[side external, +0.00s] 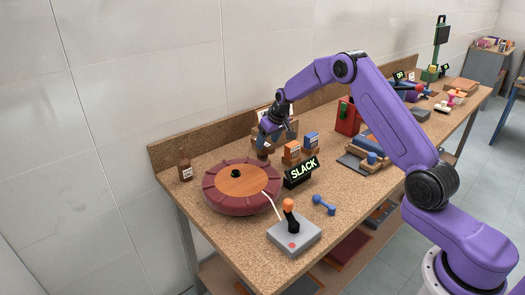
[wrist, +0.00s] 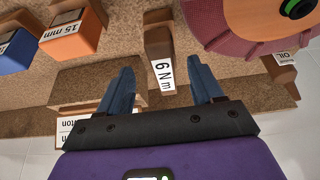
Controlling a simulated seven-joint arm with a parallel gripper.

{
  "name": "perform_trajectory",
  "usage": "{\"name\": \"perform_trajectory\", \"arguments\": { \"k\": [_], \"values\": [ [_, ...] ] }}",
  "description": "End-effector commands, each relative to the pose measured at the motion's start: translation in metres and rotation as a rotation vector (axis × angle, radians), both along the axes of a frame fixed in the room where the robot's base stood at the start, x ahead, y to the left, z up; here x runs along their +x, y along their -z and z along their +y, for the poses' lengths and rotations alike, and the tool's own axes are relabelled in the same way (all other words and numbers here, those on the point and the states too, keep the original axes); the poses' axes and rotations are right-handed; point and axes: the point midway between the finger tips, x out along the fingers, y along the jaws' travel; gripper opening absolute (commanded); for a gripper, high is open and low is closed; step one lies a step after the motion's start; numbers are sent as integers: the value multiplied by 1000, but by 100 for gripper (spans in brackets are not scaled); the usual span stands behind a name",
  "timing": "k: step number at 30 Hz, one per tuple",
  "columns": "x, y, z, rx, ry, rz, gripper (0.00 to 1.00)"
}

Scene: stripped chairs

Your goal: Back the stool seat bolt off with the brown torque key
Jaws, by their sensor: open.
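The brown torque key (wrist: 158,42), labelled "6 N m", stands on the bench and reaches between my fingertips in the wrist view. In the side view the key (side external: 263,153) is partly hidden under my gripper (side external: 267,140). My gripper (wrist: 162,88) is open, one finger on each side of the key, with visible gaps. The stool seat (side external: 215,192) is a round dark-red cushion with a wooden centre. Its black bolt (side external: 236,173) sits in the middle; the wrist view shows the bolt (wrist: 300,7) with a green ring at the top right.
Orange (side external: 291,150) and blue (side external: 311,140) socket blocks stand right of the key; the orange one reads "15 mm". A "SLACK" sign (side external: 300,172) and a grey lever box (side external: 294,235) stand near the seat. An oil bottle (side external: 185,168) stands at its left.

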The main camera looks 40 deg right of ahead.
Motion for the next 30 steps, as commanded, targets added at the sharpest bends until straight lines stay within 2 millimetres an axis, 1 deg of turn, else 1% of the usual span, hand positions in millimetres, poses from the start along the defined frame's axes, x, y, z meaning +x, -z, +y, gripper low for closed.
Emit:
{"name": "perform_trajectory", "arguments": {
  "k": [6, 12, 17, 21, 27, 29, 30],
  "values": [
    [5, 10, 1, 0, -1, 0, 66],
    [18, 32, 4, 0, -1, 2, 66],
    [24, 46, 4, 0, -1, 1, 66],
    [26, 49, 4, 0, -1, -1, 66],
    [26, 49, 4, 0, -1, -1, 66],
    [26, 49, 4, 0, -1, -1, 46],
    [26, 49, 4, 0, -1, -1, 33]
  ]
}}
